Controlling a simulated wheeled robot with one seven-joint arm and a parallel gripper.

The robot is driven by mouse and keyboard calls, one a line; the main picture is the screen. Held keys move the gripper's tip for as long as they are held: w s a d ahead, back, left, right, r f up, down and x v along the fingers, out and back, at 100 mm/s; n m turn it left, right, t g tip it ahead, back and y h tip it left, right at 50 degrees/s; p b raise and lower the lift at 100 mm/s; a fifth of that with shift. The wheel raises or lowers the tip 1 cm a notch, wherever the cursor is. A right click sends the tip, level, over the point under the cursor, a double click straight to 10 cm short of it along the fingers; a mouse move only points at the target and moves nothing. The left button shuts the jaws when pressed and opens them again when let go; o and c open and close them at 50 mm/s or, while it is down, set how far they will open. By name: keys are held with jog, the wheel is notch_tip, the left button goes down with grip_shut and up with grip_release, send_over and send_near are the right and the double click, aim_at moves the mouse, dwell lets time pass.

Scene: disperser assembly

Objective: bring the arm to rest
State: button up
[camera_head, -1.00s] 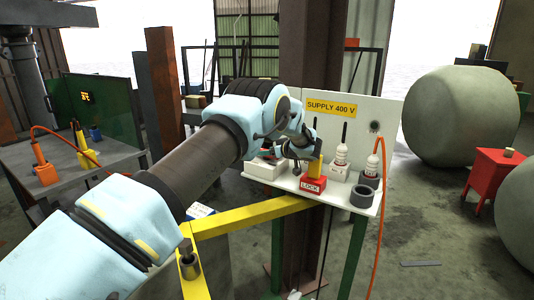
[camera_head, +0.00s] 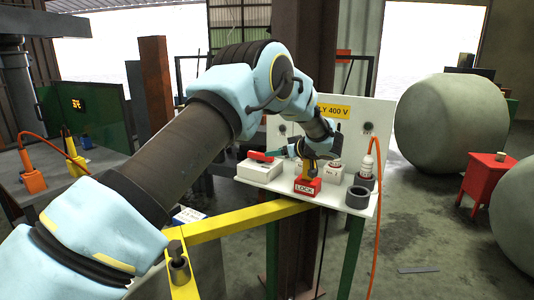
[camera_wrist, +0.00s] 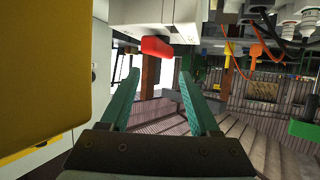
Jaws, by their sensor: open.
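My gripper (camera_wrist: 160,88) is open, with two teal fingers spread and nothing between them in the wrist view. In the head view my wrist hangs above the white shelf of the supply panel (camera_head: 357,108), in front of the panel face. The gripper is partly hidden there by its own dark body, just above and behind the red LOCK block (camera_head: 307,187). A dark and yellow piece stands upright on that block. I cannot tell whether the gripper touches anything.
A white box with a red lever (camera_head: 262,156) sits on the shelf's left. A yellow rail (camera_head: 235,221) runs below my arm. Large round tanks (camera_head: 452,118) stand at right.

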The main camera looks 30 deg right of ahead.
jog(key=w+a+r+m+h, duration=0.1)
jog(key=w+a+r+h, duration=0.15)
jog(key=w+a, duration=0.3)
jog(key=w+a+r+m+h, duration=0.1)
jog(key=w+a+r+h, duration=0.1)
jog(key=w+a+r, duration=0.3)
jog(key=s+a+f+m+g, duration=0.1)
jog(key=a+g, duration=0.2)
jog(key=a, duration=1)
jog(key=s+a+f+g+y, duration=0.1)
jog(key=s+a+f+g, duration=0.1)
jog(key=s+a, duration=0.7)
jog(key=s+a+f+g, duration=0.3)
jog(key=s+a+g, duration=0.1)
jog(key=s+a, duration=0.5)
jog(key=s+a+f+g+y, duration=0.1)
jog(key=s+a+f+g, duration=0.1)
jog(key=s+a, duration=0.8)
jog(key=a+f, duration=0.1)
jog(key=a, duration=0.1)
jog(key=shift+a+g+y, duration=0.35)
jog(key=shift+g, duration=0.05)
